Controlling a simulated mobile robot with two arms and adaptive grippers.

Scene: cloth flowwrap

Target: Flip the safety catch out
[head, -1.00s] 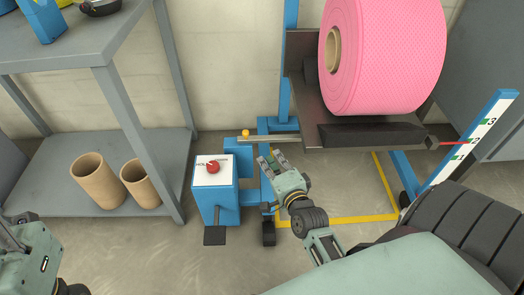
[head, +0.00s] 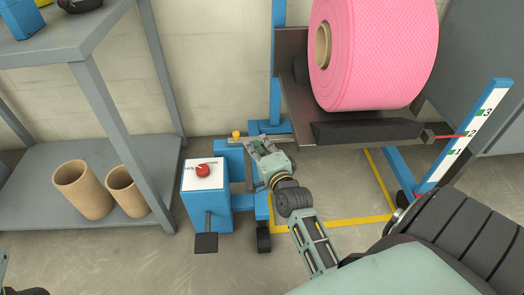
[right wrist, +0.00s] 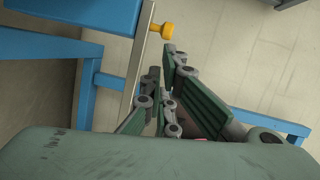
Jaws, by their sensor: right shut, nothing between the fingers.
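A flat metal bar, which looks like the safety catch, carries a yellow knob (head: 236,134) at its left end, behind the blue lift's pedestal. In the right wrist view the metal bar (right wrist: 138,62) runs beside the blue frame, with the yellow knob (right wrist: 167,30) sticking out near the top. My right gripper (head: 258,142) is shut and empty, just right of the knob and over the bar's line. In the right wrist view its fingers (right wrist: 165,75) lie close to the bar, below the knob; contact cannot be told.
A blue pedestal (head: 205,212) with a red knob (head: 202,170) and a pedal (head: 206,242) stands left of my right arm. A pink roll (head: 375,55) rests on a dark cradle beside a numbered scale (head: 466,135). A grey shelf (head: 110,150) holds cardboard tubes (head: 82,190).

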